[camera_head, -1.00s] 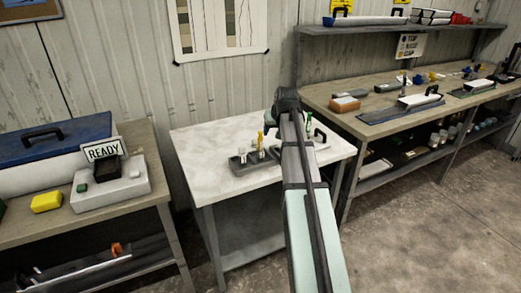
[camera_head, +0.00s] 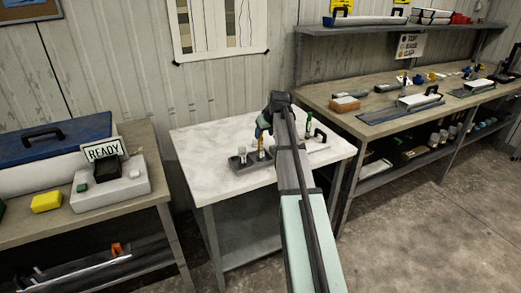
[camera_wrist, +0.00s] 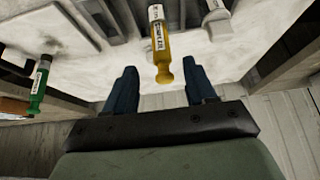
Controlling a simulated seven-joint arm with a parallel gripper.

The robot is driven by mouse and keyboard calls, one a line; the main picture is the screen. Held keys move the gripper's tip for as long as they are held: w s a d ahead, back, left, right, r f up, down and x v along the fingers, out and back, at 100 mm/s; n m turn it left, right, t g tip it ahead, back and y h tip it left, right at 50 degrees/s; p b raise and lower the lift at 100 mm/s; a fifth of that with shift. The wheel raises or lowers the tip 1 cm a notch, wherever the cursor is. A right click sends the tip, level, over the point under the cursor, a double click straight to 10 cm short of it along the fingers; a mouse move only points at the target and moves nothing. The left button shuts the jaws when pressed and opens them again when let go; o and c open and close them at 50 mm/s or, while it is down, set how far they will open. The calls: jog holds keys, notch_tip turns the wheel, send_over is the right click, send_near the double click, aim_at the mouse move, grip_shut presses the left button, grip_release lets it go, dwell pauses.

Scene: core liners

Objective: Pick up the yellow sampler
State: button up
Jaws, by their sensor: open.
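The yellow sampler (camera_wrist: 160,45) stands upright in a grey rack (camera_head: 247,162) on the white-topped table; in the head view only part of the sampler (camera_head: 261,145) shows beside my gripper. My gripper (camera_head: 261,130) is at the sampler's upper part, coming from the back right. In the wrist view my gripper (camera_wrist: 160,88) is open, with blue fingers on either side of the sampler's rounded end. The sampler lies between the finger lines, with a gap on both sides. Nothing is held.
A green sampler (camera_wrist: 39,88) stands to one side, also seen in the head view (camera_head: 308,124). A black handle (camera_head: 320,134) is right of it. White pieces (camera_head: 242,153) stand in the rack's left part. The table's left half (camera_head: 200,150) is clear.

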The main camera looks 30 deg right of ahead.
aim_at(261, 138)
jog(key=shift+w+x, duration=0.2)
jog(key=shift+x, duration=3)
jog(key=shift+a+r, duration=0.1)
grip_shut()
